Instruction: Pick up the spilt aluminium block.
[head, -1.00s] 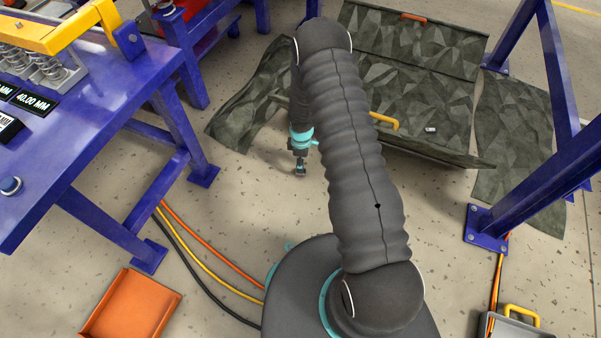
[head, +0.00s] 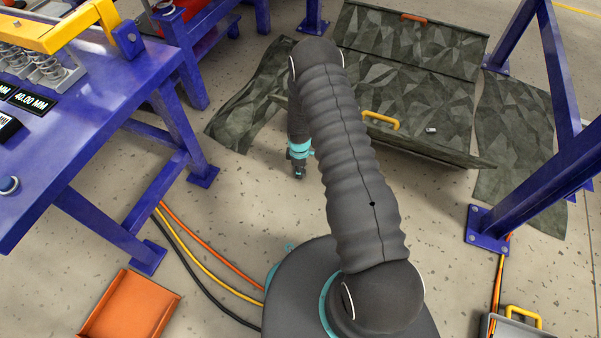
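A small silvery piece (head: 431,129) lies on the faceted green surface to the right of my arm. It may be the aluminium block, but it is too small to be sure. My gripper is well to the left of it and apart from it.
A blue bench (head: 90,115) stands on the left. A yellow handle (head: 381,121) rises from the green surface beside my arm. A blue frame post (head: 535,185) stands on the right. An orange tray (head: 130,306) and cables (head: 205,247) lie on the floor at lower left.

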